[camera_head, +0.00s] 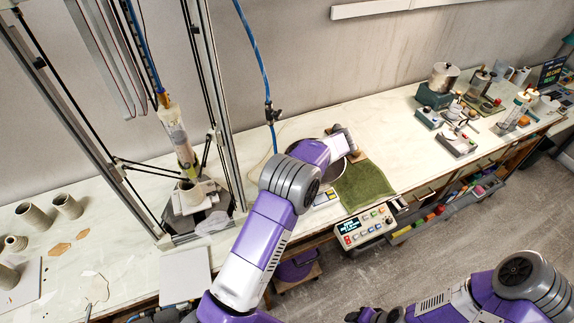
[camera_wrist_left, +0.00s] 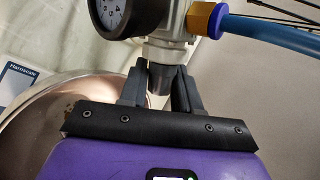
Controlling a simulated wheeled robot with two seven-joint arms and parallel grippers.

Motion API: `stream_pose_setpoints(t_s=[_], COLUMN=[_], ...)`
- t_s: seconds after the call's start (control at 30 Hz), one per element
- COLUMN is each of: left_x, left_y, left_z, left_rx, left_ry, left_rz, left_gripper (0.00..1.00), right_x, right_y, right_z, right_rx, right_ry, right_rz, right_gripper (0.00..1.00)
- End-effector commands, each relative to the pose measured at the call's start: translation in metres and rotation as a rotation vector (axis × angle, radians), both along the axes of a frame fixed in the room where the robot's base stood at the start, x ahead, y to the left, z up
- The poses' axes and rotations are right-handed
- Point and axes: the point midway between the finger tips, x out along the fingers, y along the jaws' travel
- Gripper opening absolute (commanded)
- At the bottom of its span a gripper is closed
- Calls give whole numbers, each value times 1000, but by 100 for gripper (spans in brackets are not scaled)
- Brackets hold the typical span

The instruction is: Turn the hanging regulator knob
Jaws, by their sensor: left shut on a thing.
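In the left wrist view, the regulator (camera_wrist_left: 165,45) has a metal body, a black round pressure gauge (camera_wrist_left: 97,14) and a blue hose (camera_wrist_left: 265,27) on its right side. A dark knob (camera_wrist_left: 160,76) is under the body. My left gripper (camera_wrist_left: 161,84) is shut on this knob, one finger on each side. In the head view, my left arm's wrist hides the regulator, knob and left fingertips. The blue hose (camera_head: 251,40) hangs down behind the arm. My right gripper (camera_head: 370,315) is at the bottom edge, partly cut off; its jaws are unclear.
A metal bowl (camera_wrist_left: 38,125) lies below the left gripper. In the head view, a green towel (camera_head: 362,186) and a control box (camera_head: 367,228) are right of my left arm. A tall printer frame (camera_head: 222,95) stands on the left. The bench's middle right is fairly clear.

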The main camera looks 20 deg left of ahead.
Motion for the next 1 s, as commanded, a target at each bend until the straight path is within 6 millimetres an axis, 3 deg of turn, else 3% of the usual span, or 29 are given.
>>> stream_pose_setpoints(t_s=[0.37,0.4,0.53,0.83,1.0], left_x=[0,0,0,1,5], left_y=[-1,-1,-1,-1,-16], left_z=[0,0,0,1,14], left_rx=[-8,-7,-7,-6,-6], left_ry=[0,0,0,0,-3], left_rz=[-1,-1,-1,0,-2], left_gripper=[1,33,52,52,52], right_x=[0,0,0,0,0], right_y=[0,0,0,0,0], right_z=[0,0,0,0,-3], right_rx=[0,0,0,0,0], right_ry=[0,0,0,0,0], right_rz=[0,0,0,0,0], right_gripper=[53,53,53,53,53])
